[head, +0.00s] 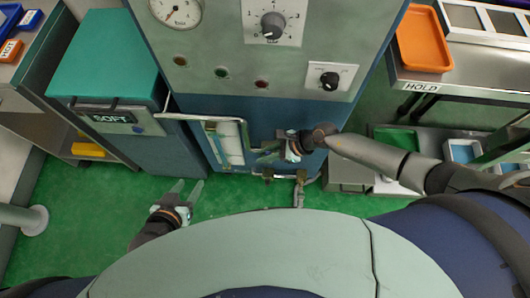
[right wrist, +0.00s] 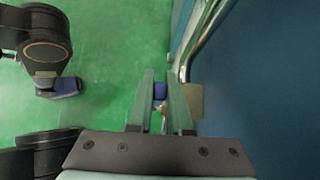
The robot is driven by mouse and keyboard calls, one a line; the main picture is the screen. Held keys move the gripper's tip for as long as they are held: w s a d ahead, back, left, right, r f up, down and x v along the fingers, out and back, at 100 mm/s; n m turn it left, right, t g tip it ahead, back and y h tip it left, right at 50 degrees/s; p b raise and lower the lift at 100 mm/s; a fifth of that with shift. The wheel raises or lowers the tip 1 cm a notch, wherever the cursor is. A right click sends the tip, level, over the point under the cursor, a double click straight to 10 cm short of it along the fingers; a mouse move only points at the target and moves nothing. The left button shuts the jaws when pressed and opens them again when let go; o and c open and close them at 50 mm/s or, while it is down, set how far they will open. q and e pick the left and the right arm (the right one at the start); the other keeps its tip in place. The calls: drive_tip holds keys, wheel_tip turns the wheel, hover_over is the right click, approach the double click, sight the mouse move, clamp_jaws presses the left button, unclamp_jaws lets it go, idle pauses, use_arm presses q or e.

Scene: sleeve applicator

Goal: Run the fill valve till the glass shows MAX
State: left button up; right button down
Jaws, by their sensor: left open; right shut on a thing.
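The sight glass (head: 230,143) is a pale upright tube low on the front of the blue machine, inside a bent metal rail. Its level and any MAX mark are too small to read. My right gripper (head: 265,153) is just right of the glass, low on the panel. In the right wrist view its fingers (right wrist: 161,92) are closed around a small blue piece (right wrist: 160,91), which seems to be the fill valve's handle. Brass fittings (head: 267,176) show below the gripper. My left gripper (head: 182,192) is open and empty over the green floor, left of the glass.
The machine's panel carries a round gauge (head: 175,10), a large dial (head: 273,26), a smaller knob (head: 330,80) and small lamps. A teal-lidded SOFT bin (head: 108,60) stands left. A HOLD bench with an orange tray (head: 424,40) stands right.

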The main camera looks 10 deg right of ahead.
drive_tip(key=shift+d+f, duration=0.1)
drive_tip(key=c, duration=0.8)
unclamp_jaws()
drive_tip(key=shift+c, duration=0.2)
drive_tip(key=shift+d+r, duration=0.1)
drive_tip(key=shift+r, duration=0.3)
drive_tip(key=p+v, duration=0.2)
drive_tip(key=v, duration=0.9)
drive_tip(key=shift+s+d+r+p, duration=0.15)
drive_tip(key=shift+s+d+p, duration=0.05)
drive_tip(key=shift+d+p, duration=0.15)
